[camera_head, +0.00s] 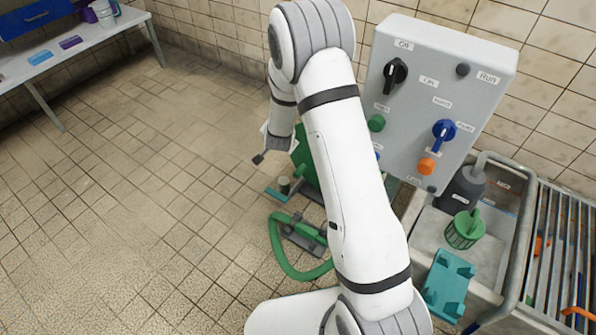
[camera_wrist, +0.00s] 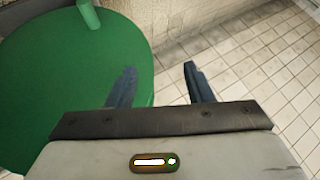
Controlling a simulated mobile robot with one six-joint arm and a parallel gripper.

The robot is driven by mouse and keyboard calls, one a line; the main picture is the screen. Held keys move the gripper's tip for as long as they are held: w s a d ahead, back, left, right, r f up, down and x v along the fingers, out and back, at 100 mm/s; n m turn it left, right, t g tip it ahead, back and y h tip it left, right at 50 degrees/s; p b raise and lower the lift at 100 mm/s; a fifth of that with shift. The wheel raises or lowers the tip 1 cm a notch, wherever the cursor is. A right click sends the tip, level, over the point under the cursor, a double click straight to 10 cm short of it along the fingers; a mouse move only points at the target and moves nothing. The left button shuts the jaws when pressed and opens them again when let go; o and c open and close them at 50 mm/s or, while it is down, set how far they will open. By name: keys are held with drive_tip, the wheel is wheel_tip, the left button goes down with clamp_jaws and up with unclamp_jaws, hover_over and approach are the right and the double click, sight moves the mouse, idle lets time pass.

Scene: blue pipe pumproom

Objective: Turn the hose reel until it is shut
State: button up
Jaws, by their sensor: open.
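The hose reel shows in the wrist view as a large green disc (camera_wrist: 65,85) filling the left side. A green handle (camera_wrist: 88,14) sticks up from it near the top edge. My gripper (camera_wrist: 160,70) is open and empty, with two dark blue fingers. Its left finger overlaps the right part of the disc in the picture; I cannot tell whether it touches. The handle is beyond the fingertips, up and to the left. In the head view a green part, likely the reel (camera_head: 305,158), is mostly hidden behind my arm.
A curved green hose (camera_head: 282,250) lies on the tiled floor below. A grey control box (camera_head: 425,120) with knobs stands right of my arm. A sink (camera_head: 415,225) holding a green strainer (camera_head: 465,232) is at lower right. Floor at left is clear, up to a bench (camera_head: 75,50).

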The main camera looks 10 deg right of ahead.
wheel_tip(320, 180, down, 13)
drive_tip(key=w+d+m+t+h, duration=0.1)
drive_tip(key=w+m+t+h, duration=0.1)
drive_tip(key=m+h, duration=0.1)
drive_tip(key=m+t+h, duration=0.2)
drive_tip(key=h, duration=0.1)
approach(297, 176)
drive_tip(key=x, duration=0.5)
drive_tip(key=shift+w+r, duration=0.1)
drive_tip(key=shift+r, duration=0.05)
drive_tip(key=shift+w+d+h+b, duration=0.1)
drive_tip(key=shift+d+h+b, duration=0.1)
drive_tip(key=shift+h+b, duration=0.1)
drive_tip(key=b+x, duration=0.1)
drive_tip(key=x, duration=0.2)
drive_tip(key=b+x, duration=0.1)
drive_tip(key=x, duration=0.2)
drive_tip(key=shift+f, duration=0.3)
drive_tip(key=shift+w+d+b, duration=0.3)
drive_tip(key=shift+w+b, duration=0.05)
drive_tip(key=shift+w, duration=0.25)
clamp_jaws()
